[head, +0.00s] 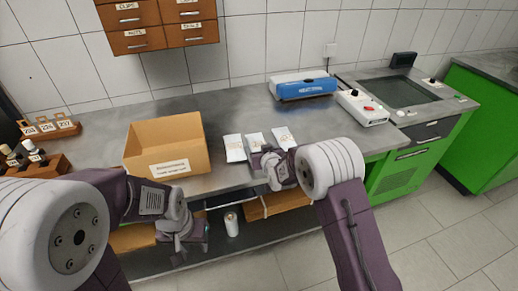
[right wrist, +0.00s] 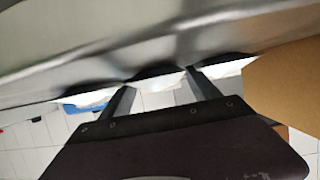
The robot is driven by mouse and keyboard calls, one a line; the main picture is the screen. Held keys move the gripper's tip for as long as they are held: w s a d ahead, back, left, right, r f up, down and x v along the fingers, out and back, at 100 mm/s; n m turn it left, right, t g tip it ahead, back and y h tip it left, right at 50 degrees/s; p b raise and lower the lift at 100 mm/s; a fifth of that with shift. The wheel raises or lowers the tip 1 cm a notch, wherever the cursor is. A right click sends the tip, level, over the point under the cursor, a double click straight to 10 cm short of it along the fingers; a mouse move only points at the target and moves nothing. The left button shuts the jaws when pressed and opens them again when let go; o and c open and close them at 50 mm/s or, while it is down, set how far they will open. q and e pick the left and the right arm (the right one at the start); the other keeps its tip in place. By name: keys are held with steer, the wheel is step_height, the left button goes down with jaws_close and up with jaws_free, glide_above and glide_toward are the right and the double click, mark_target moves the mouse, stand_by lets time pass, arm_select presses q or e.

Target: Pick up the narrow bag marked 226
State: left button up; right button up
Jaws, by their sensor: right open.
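Three narrow white bags lie side by side on the steel counter in the head view: a left bag (head: 234,147), a middle bag (head: 255,139) and a right bag (head: 284,136). Their markings are too small to read, so I cannot tell which is 226. My right gripper (head: 264,162) is open at the near ends of the bags and partly covers the middle one. In the right wrist view the middle bag (right wrist: 158,80) shows between the open fingertips, apparently not gripped. My left gripper (head: 190,238) hangs low before the counter; its jaws are unclear.
An open cardboard box (head: 165,152) stands left of the bags. A blue-and-white device (head: 303,86) and a white control unit (head: 362,108) stand behind and right. A white cylinder (head: 231,224) stands on the lower shelf. Wooden racks sit at far left.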

steer(key=shift+s+r, duration=0.1)
steer(key=c, duration=1.3)
steer(key=shift+c, duration=0.2)
